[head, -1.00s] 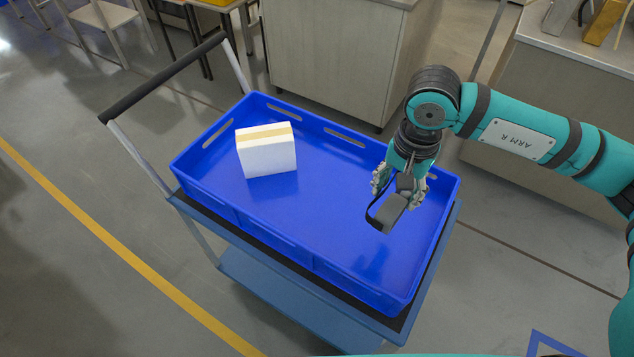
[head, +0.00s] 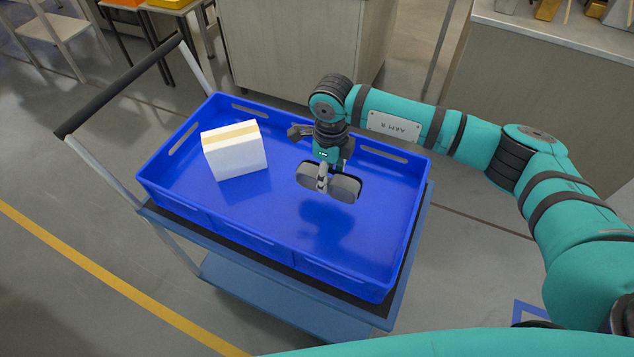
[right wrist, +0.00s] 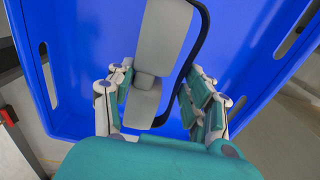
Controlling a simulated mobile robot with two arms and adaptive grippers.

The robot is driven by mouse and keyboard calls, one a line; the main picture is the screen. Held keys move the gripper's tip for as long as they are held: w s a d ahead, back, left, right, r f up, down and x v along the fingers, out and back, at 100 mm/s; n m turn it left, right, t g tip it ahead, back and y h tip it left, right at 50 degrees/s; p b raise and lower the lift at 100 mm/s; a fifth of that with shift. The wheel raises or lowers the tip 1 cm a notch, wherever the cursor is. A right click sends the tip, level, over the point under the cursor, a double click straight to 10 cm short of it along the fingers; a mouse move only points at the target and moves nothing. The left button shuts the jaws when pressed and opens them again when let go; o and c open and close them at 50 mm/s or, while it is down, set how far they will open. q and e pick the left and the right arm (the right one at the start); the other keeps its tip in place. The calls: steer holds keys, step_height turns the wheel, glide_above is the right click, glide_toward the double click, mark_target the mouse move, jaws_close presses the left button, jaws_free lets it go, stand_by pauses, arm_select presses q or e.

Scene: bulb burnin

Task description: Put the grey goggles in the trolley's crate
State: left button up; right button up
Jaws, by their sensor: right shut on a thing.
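The grey goggles (head: 343,187) hang from my right gripper (head: 323,168), which is shut on them, over the right half of the blue crate (head: 290,265). Their shadow falls on the crate floor, so they appear held above it. In the right wrist view the goggles (right wrist: 163,40), with a dark strap, lie between the two fingers of the right gripper (right wrist: 150,100). The crate sits on the blue trolley (head: 240,285). My left gripper is not in view.
A white box with a tan band (head: 234,152) stands in the crate's left half. The crate floor around the goggles is bare. The trolley's black handle (head: 120,85) rises at the left. A cabinet (head: 300,50) stands behind, and a counter (head: 550,90) at the right.

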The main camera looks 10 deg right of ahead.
step_height(320, 180, down, 2)
steer(key=shift+f, duration=0.25)
step_height(320, 180, down, 3)
steer(key=shift+r+p, duration=0.1)
steer(key=shift+p, duration=0.3)
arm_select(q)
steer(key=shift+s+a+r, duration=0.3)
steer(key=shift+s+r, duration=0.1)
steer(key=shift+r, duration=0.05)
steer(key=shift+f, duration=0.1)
arm_select(e)
steer(key=shift+f+b, duration=0.3)
steer(key=o, duration=1.1)
steer(key=shift+r, duration=0.1)
steer(key=shift+o, duration=0.2)
